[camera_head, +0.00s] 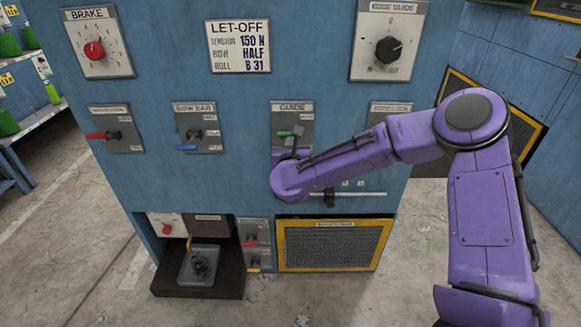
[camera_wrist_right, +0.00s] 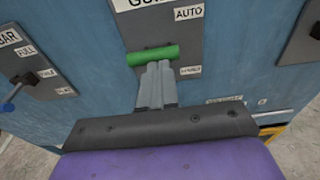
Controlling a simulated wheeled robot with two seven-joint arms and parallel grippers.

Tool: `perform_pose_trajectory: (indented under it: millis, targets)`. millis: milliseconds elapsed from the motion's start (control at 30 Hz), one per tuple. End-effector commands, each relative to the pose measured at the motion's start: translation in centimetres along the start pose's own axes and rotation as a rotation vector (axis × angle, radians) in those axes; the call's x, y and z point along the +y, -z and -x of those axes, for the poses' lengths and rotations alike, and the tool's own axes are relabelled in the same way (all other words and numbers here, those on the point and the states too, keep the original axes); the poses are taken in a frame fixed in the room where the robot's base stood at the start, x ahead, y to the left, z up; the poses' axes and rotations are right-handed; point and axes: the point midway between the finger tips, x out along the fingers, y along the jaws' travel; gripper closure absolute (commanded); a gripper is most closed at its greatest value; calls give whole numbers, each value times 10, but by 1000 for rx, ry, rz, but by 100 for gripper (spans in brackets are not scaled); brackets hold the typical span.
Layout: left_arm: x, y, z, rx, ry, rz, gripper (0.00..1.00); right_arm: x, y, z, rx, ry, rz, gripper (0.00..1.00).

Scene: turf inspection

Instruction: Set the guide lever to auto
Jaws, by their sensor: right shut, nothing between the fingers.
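The guide lever's green handle (camera_head: 285,133) is on the grey GUIDE plate (camera_head: 293,108) in the middle of the blue machine's front. In the right wrist view the green handle (camera_wrist_right: 152,55) lies nearly level. It is nearer the lower label (camera_wrist_right: 190,71), which I cannot read surely, than the AUTO label (camera_wrist_right: 188,13) above. My right gripper (camera_wrist_right: 158,67) is shut and empty, its fingertips right under the handle's middle; I cannot tell whether they touch. In the head view my right forearm and gripper (camera_head: 297,146) cover the plate's lower part. My left gripper is out of view.
The bow bar lever with blue handle (camera_head: 187,148) and another with red handle (camera_head: 97,136) are to the left. An edge lock plate (camera_head: 388,108) is partly behind my arm. A yellow-framed grille (camera_head: 335,246) and a rail (camera_head: 365,194) lie below.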

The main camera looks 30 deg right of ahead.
Motion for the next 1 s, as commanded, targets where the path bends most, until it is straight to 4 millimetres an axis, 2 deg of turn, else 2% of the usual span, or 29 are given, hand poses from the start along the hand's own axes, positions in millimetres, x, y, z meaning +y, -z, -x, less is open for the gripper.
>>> perform_pose_trajectory:
  millis: [333,467,567,667,800,1000]
  targets:
    - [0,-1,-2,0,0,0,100,0,2,0,-2,0,-1,100]
    - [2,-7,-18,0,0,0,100,6,17,7,-2,-6,-1,100]
    - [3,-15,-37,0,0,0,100,12,37,18,-1,-14,2,100]
    - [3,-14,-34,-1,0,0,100,15,31,42,-2,-18,0,100]
    - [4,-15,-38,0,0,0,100,15,33,76,-2,-19,1,100]
    - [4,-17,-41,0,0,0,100,14,34,111,-1,-16,2,100]
